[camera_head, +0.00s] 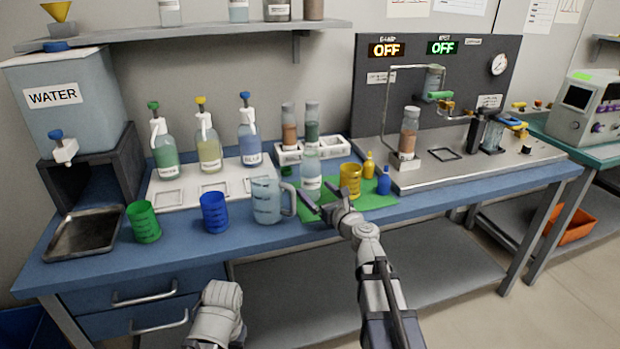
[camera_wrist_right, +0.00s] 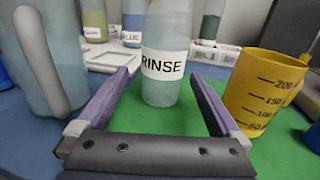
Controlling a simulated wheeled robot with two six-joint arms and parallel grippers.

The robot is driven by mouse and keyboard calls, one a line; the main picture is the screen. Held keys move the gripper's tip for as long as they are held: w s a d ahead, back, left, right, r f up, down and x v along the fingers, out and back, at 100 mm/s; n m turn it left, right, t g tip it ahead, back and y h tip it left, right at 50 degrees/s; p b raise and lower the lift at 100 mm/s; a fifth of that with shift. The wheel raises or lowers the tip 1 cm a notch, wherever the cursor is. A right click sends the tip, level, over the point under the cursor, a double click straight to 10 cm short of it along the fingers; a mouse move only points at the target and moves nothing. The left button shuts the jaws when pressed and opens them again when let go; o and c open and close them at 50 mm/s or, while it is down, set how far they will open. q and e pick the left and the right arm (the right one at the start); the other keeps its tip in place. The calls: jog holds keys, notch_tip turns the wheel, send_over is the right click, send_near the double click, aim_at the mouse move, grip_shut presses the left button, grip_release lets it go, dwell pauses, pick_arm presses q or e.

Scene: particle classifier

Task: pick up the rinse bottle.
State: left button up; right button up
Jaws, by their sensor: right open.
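The rinse bottle (camera_head: 311,176) is a clear, pale blue-green bottle with a white label, standing upright on a green mat (camera_head: 324,211). In the right wrist view, the rinse bottle (camera_wrist_right: 162,95) stands between and just beyond my open fingers, its label reading RINSE. My right gripper (camera_head: 328,202) is open and empty, low in front of the bottle; its fingers also show in the right wrist view (camera_wrist_right: 165,92). I cannot tell whether a finger touches the bottle. Part of my left arm shows at the bottom of the head view, but its gripper does not.
A clear pitcher (camera_head: 267,199) stands close left of the bottle, and a yellow beaker (camera_head: 350,181) close right. Blue (camera_head: 214,212) and green (camera_head: 145,221) cups stand further left. A white rack (camera_head: 325,150) with several bottles is behind. Two small dropper bottles stand right of the beaker.

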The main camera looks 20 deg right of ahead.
aim_at(310, 181)
jog(key=shift+x, duration=2.65)
jog(key=shift+d+r, duration=0.2)
grip_shut()
